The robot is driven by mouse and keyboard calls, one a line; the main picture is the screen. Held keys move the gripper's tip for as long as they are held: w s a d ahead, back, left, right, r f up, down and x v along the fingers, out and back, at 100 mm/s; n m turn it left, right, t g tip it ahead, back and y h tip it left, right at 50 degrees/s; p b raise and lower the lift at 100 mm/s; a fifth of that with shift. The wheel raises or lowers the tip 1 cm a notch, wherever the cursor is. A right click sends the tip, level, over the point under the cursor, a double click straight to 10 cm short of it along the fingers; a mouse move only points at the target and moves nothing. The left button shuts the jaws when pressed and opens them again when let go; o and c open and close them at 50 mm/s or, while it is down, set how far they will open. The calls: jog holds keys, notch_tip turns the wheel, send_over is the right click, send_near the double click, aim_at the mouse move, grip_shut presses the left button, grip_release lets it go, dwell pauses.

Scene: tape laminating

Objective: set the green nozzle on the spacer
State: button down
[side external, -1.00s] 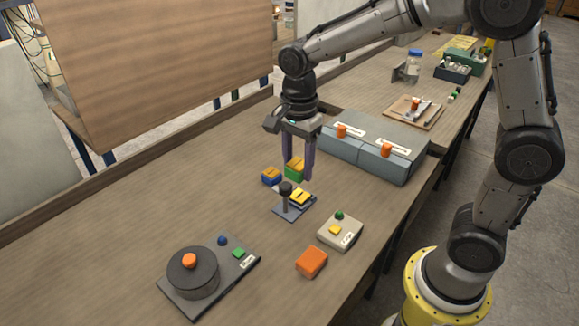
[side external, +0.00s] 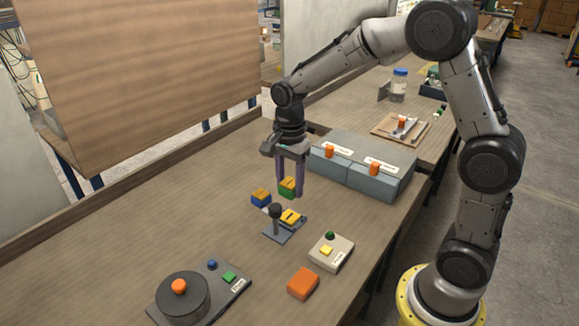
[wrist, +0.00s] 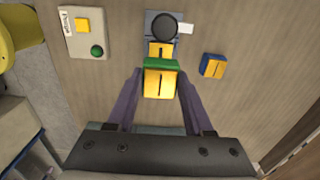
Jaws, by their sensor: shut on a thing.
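The green nozzle (side external: 287,187), a green block with a yellow top, is between the two purple fingers of my gripper (side external: 290,192). My gripper is shut on it. In the wrist view the green nozzle (wrist: 160,81) sits between the fingertips (wrist: 160,82). Whether it touches the table is hard to tell. A yellow block (side external: 290,217), which looks like the spacer, lies on a small grey plate (side external: 283,234) beside a black-knobbed post (side external: 275,212). In the wrist view this yellow block (wrist: 160,49) is partly hidden behind the green nozzle.
A blue block with a yellow top (side external: 260,198) stands left of my gripper. A beige button box (side external: 331,251) and an orange block (side external: 303,284) lie toward the front right. Grey boxes (side external: 362,182) stand behind. A round dark turntable (side external: 183,298) is front left.

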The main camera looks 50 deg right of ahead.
aim_at(290, 216)
jog(key=shift+f, duration=3)
jog(key=shift+f, duration=0.7)
jog(key=shift+c, duration=1)
grip_release()
notch_tip(290, 216, up, 14)
jog(key=shift+f, duration=0.1)
